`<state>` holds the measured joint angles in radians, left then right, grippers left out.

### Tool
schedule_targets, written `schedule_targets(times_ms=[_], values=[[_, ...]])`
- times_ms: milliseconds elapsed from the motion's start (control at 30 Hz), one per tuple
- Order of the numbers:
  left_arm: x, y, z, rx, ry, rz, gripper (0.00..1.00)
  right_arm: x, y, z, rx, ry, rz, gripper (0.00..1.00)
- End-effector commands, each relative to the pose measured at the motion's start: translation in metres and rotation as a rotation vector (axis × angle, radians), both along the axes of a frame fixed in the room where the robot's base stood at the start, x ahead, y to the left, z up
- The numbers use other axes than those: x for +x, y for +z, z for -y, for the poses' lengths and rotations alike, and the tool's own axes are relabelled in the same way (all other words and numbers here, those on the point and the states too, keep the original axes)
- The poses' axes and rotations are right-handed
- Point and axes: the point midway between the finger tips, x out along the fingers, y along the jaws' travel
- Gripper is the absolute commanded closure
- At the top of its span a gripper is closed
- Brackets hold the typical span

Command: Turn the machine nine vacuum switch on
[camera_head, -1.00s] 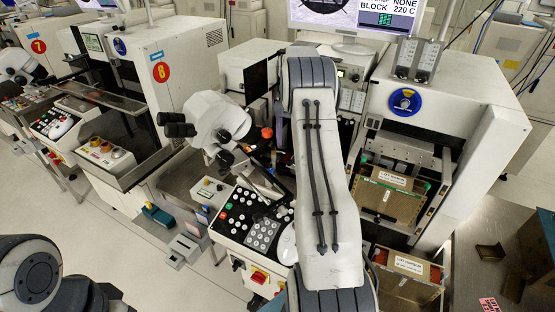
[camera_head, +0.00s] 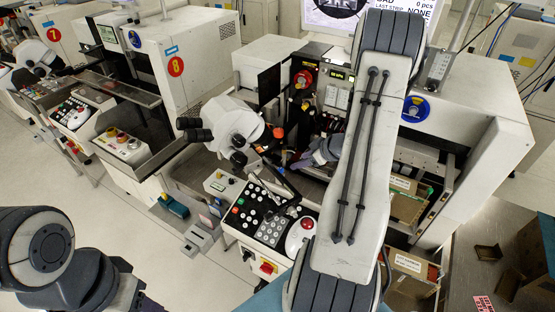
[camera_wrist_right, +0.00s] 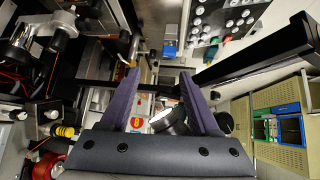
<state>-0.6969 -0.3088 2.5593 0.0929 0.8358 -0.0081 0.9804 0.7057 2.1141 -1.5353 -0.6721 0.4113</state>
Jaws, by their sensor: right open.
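The bonding machine (camera_head: 470,110) with the blue round badge (camera_head: 416,108) stands right of machine eight; no number nine is readable on it. Its upright panel has a red knob (camera_head: 303,78) and a small green-lit display (camera_head: 338,74). I cannot make out which control is the vacuum switch. My right gripper (camera_head: 325,150) is in the machine's work area, below that panel, partly hidden by my right arm. In the right wrist view its two purple fingers (camera_wrist_right: 158,78) are apart, with nothing seen held between them. My left arm shows at lower left; its gripper is out of frame.
A white microscope head (camera_head: 232,122) stands left of my right gripper. A sloped keypad console (camera_head: 265,218) with a red-topped trackball (camera_head: 303,228) lies in front. Machine eight (camera_head: 180,60) is at left. Labelled magazines (camera_head: 408,200) sit at right, under the machine's edge.

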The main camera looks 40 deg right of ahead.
Motion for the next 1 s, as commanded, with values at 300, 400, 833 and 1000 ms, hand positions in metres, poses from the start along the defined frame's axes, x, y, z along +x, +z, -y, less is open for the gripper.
schedule_targets(times_ms=[300, 400, 833, 1000], values=[[0.0, 0.007, 0.0, 0.0, -0.001, 0.0, 0.5, 0.002, -0.014, -0.015, 0.065, 0.043, 0.027, 0.38], [0.0, 0.011, 0.0, 0.0, -0.001, 0.0, 0.5, 0.015, -0.026, -0.019, 0.065, 0.043, 0.026, 0.38], [0.0, 0.026, 0.0, 0.0, 0.001, 0.0, 0.5, 0.057, -0.07, -0.029, 0.06, 0.04, 0.028, 0.38], [0.0, 0.026, 0.0, 0.0, 0.001, 0.0, 0.5, 0.059, -0.074, -0.03, 0.059, 0.039, 0.028, 0.38]])
